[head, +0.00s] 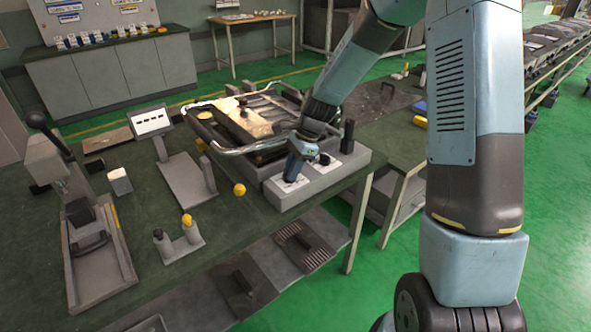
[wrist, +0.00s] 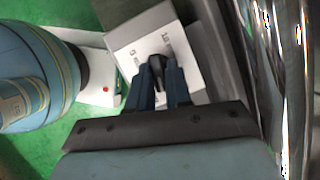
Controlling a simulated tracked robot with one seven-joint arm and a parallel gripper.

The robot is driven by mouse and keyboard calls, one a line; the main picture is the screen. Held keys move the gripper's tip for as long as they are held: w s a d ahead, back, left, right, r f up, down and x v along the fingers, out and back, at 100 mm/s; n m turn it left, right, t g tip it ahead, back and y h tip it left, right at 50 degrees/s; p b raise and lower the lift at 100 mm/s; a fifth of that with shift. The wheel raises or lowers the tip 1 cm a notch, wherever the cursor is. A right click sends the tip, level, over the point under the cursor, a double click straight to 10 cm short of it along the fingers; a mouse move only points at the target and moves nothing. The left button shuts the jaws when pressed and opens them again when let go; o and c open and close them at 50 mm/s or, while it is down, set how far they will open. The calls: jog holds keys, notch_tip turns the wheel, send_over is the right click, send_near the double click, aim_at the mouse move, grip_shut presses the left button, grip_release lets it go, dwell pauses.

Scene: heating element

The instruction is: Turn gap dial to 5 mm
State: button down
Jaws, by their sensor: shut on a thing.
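The gap dial's black knob (wrist: 157,66) stands on a white plate (wrist: 136,45) with printed marks around it, in the wrist view. My gripper (wrist: 158,72) has its two blue fingers on either side of the knob and is shut on it. The marks are partly hidden and too small to read surely, so I cannot tell the dial's setting. In the head view my gripper (head: 290,178) points down onto a white plate (head: 288,184) at the left of the grey control box (head: 315,180). The knob is hidden there behind the gripper.
A second dark knob (head: 324,159) and an upright black handle (head: 348,137) stand on the same box, right of my gripper. A metal-railed machine bed (head: 262,149) lies just behind. A yellow ball-shaped knob (head: 239,189) is to the left. Green bench top (head: 240,215) is bare nearby.

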jog(key=shift+a, duration=0.15)
dwell(0.4)
jog(key=c, duration=1.1)
grip_release()
jog(key=shift+w, duration=0.1)
jog(key=v, duration=1.3)
jog(key=shift+w+r, duration=0.2)
jog(key=shift+r, duration=0.1)
